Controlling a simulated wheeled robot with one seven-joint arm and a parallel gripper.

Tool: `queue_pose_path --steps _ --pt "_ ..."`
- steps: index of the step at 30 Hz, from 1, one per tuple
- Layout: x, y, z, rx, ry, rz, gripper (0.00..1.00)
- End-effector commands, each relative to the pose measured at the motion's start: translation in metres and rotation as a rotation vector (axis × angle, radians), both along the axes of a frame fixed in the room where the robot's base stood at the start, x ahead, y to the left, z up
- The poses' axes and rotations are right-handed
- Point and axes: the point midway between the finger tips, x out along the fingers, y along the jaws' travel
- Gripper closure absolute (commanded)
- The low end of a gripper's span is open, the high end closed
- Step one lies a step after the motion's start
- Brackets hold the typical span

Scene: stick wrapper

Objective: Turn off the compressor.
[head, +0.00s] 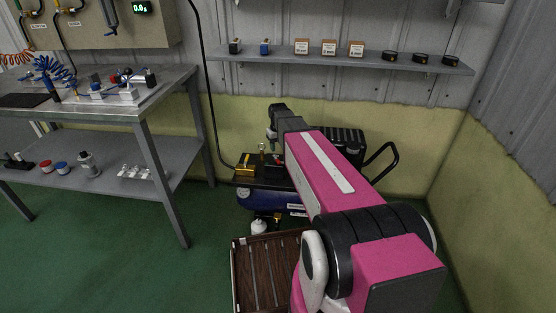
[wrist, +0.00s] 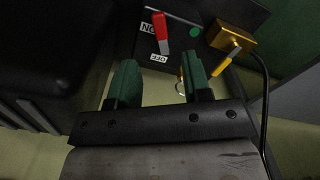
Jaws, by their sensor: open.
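The compressor stands on the floor by the back wall, with a blue tank (head: 262,201) and a black finned part (head: 347,138), partly hidden by my arm. In the wrist view its black panel (wrist: 185,12) carries a red lever (wrist: 160,31). A white ON label (wrist: 148,27) is left of the lever and a white OFF label (wrist: 159,58) is just below its lower end. How the lever is set is hard to tell. My gripper (wrist: 160,83) is open, its two green fingers apart, with nothing between them. The lever lies beyond the fingertips, apart from them.
A brass block (wrist: 231,40) with a yellow handle sits right of the lever; a black hose runs from it. A workbench (head: 140,112) stands left, a shelf (head: 400,66) hangs above, and a wooden crate (head: 236,270) is on the floor in front. A black handle bar (head: 391,160) sticks out right.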

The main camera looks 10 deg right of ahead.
Motion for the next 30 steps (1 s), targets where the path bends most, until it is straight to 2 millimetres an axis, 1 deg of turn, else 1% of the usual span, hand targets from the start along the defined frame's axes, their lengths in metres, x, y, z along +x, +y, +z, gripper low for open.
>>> queue_pose_path --steps 1,6,9,13,18,27,28,29,30 --pt "0.001 0.0 -0.009 0.0 0.001 0.0 0.55" --pt "0.001 0.0 -0.038 0.0 0.001 -0.001 0.55" --pt "0.001 0.0 -0.052 0.0 0.001 -0.001 0.55" --pt "0.001 0.0 -0.066 0.0 0.0 -0.002 0.55" --pt "0.0 0.0 -0.076 0.0 0.0 -0.002 0.55" --pt "0.0 0.0 -0.077 0.0 -0.001 -0.002 0.55" --pt "0.0 0.0 -0.077 0.0 -0.001 -0.002 0.62" --pt "0.0 0.0 -0.077 0.0 -0.001 -0.002 0.72" --pt "0.0 0.0 -0.077 0.0 -0.001 -0.002 0.85"
